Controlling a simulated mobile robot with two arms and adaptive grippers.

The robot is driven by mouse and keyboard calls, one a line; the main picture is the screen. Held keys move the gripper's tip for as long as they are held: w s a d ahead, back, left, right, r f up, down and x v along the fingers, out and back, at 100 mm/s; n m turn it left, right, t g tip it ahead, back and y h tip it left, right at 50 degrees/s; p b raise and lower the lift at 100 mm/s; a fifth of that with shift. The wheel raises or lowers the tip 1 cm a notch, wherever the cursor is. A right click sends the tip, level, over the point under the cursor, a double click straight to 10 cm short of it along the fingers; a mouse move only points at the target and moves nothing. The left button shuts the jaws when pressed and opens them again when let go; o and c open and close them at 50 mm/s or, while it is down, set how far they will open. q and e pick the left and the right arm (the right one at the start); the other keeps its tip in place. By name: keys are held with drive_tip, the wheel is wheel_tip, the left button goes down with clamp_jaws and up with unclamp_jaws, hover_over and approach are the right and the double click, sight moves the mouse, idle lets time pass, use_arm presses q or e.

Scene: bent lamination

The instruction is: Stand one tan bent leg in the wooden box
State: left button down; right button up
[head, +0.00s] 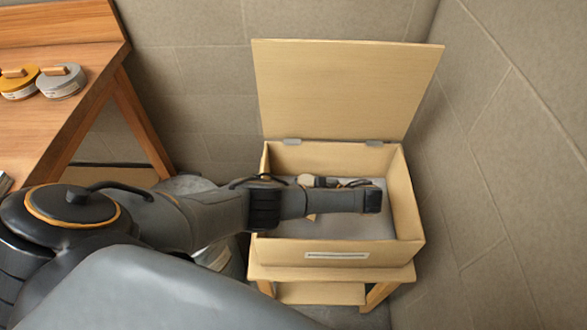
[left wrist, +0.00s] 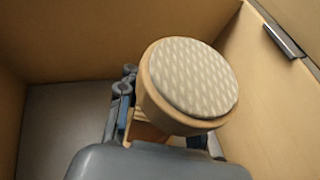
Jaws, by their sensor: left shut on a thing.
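The wooden box (head: 285,249) stands open on a low wooden stand, its lid (head: 345,90) raised at the back. My left arm reaches over its left wall, and my left gripper (head: 318,184) is inside the box's outline. It is shut on the tan bent leg (head: 307,181), mostly hidden behind the arm in the head view. In the left wrist view, the leg's round tan end (left wrist: 158,108) with a patterned grey pad points up toward the camera between the fingers. Its lower end is hidden, so I cannot tell whether it touches the grey floor. My right gripper is out of view.
Tiled walls close in behind and to the right of the box. The visible box floor (head: 375,222) is clear.

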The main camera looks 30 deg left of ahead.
use_arm(q)
wheel_tip(320, 180, down, 3)
drive_tip(key=shift+f+b, duration=0.2)
drive_tip(key=shift+b, duration=0.9)
drive_tip(key=shift+r, duration=0.1)
drive_tip(key=c, duration=0.9)
unclamp_jaws()
drive_tip(key=v, duration=0.7)
drive_tip(key=shift+d+r+p, duration=0.1)
drive_tip(key=shift+d+p, duration=0.15)
drive_tip(key=shift+p, duration=0.1)
